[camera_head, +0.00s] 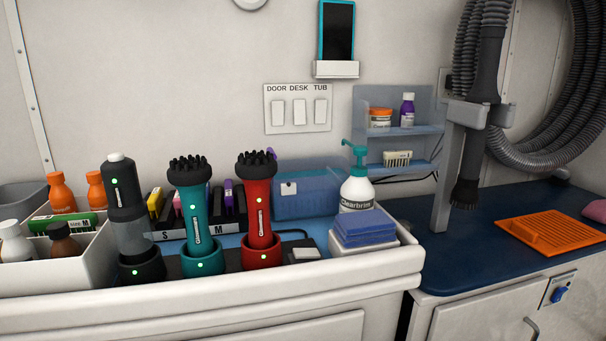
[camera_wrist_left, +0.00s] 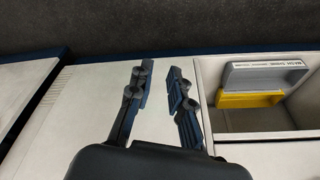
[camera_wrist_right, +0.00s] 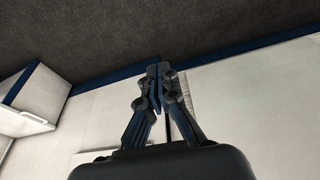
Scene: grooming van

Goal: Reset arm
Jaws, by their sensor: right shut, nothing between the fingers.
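Neither of my arms shows in the head view. My left gripper (camera_wrist_left: 158,78) shows in the left wrist view with its two dark fingers apart. It is empty, over a pale surface beside an open bin (camera_wrist_left: 265,125). My right gripper (camera_wrist_right: 160,74) shows in the right wrist view with its fingertips together. Nothing is between them, and pale panels with a dark blue edge lie behind it.
The head view shows a white counter (camera_head: 330,305) with a teal brush tool (camera_head: 196,225), a red brush tool (camera_head: 259,215) and a pump bottle (camera_head: 357,190). A blue worktop (camera_head: 470,250) at right holds an orange mat (camera_head: 555,232). A grey box (camera_wrist_left: 265,75) sits in the bin.

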